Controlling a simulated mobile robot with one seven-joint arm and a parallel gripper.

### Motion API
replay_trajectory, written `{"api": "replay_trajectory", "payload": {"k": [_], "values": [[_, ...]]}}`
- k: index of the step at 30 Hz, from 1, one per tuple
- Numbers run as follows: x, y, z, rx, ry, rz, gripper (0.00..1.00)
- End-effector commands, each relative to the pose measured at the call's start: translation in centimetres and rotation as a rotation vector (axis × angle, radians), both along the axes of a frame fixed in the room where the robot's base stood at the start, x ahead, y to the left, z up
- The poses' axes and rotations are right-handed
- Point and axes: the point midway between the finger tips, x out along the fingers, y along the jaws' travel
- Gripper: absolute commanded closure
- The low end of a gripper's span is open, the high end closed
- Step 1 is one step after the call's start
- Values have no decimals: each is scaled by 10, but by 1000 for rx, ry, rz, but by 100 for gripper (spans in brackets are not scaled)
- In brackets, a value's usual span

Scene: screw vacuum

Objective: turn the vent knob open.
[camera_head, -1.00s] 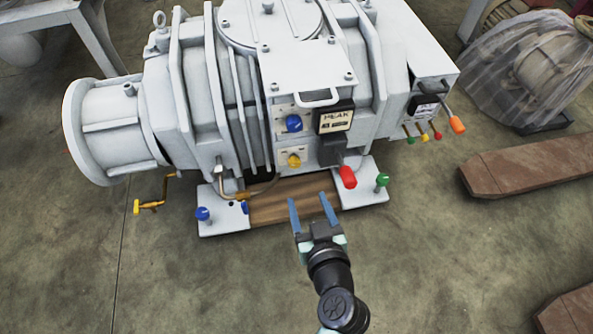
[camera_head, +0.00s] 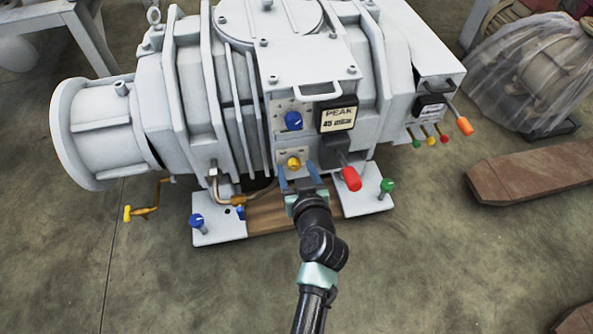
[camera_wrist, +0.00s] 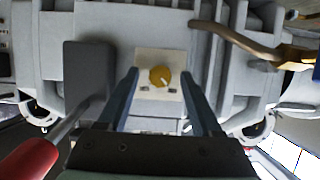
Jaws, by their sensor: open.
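A yellow knob (camera_head: 293,162) sits on a small pale plate on the front of the grey vacuum machine (camera_head: 185,110). I take it as the vent knob, though its markings are too small to read. In the wrist view the knob (camera_wrist: 160,77) has a light pointer mark toward its lower right, and the plate (camera_wrist: 148,60) shows around it. My gripper (camera_head: 297,174) is open and faces the knob from the front. In the wrist view the blue fingers of my gripper (camera_wrist: 161,88) stand on either side of the knob, apart from it.
A blue knob (camera_head: 293,121) is above the yellow one. A red-handled lever (camera_head: 351,179) under the PEAK box (camera_head: 337,116) sticks out close on the right. A brass pipe (camera_head: 230,199) is at lower left. The floor in front is clear.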

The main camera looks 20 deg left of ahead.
Motion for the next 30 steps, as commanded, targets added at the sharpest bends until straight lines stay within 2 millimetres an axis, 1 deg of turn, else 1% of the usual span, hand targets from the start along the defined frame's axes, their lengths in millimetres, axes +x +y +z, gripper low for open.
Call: {"api": "replay_trajectory", "payload": {"k": [3,4,8,9,11,12,14,15,23,30], "values": [[0,0,0,0,0,0,34],[0,0,0,0,0,0,37],[0,0,0,0,0,0,61],[0,0,0,0,0,0,68],[0,0,0,0,0,0,79],[0,0,0,0,0,0,86],[0,0,0,0,0,0,97],[0,0,0,0,0,0,100],[0,-1,0,7,5,0,100],[0,-2,-1,74,50,-2,100]]}}
